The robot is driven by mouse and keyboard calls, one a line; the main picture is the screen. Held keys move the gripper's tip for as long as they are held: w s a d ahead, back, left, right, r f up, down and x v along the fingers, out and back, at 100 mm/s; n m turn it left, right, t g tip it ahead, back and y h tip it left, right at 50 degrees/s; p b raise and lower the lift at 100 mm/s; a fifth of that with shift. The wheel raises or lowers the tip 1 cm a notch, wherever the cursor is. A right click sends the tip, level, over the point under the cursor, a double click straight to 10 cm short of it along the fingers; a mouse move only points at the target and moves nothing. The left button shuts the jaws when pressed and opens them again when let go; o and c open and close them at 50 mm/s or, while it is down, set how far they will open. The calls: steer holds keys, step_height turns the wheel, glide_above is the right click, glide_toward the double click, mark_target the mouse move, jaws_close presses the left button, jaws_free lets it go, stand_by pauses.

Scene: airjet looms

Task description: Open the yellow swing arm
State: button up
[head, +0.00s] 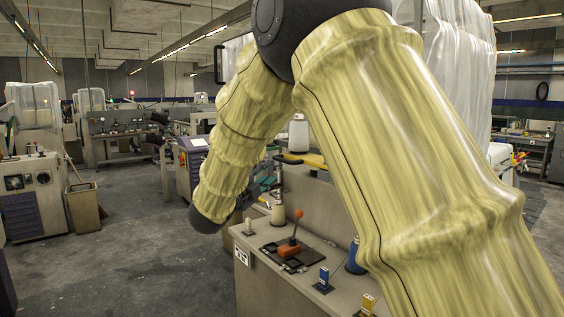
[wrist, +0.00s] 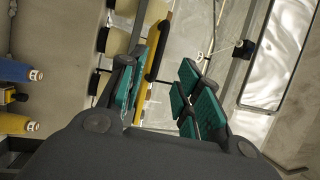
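The yellow swing arm (wrist: 158,45) shows in the wrist view as a long narrow yellow bar with a dark handle-like piece along it. In the head view a yellow bar (head: 312,160) shows in the gap between my arm links; much of it is hidden. My gripper (wrist: 162,98) is open, its teal-padded fingers spread apart in the wrist view. The bar runs down into the space between the fingers, closer to the left finger. I see no clear grip on it, and contact with the left finger cannot be told.
Blue (wrist: 18,72) and yellow cylinders lie at the wrist view's left. A framed panel (wrist: 277,50) is at its right. Open floor (head: 135,235) lies left.

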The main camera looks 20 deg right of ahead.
mark_target(281, 161)
steer(key=p+x, duration=0.3)
steer(key=x, duration=0.7)
steer(key=shift+w+d+p, duration=0.15)
steer(key=shift+w+p, duration=0.05)
steer(key=shift+p, duration=0.15)
jaws_close()
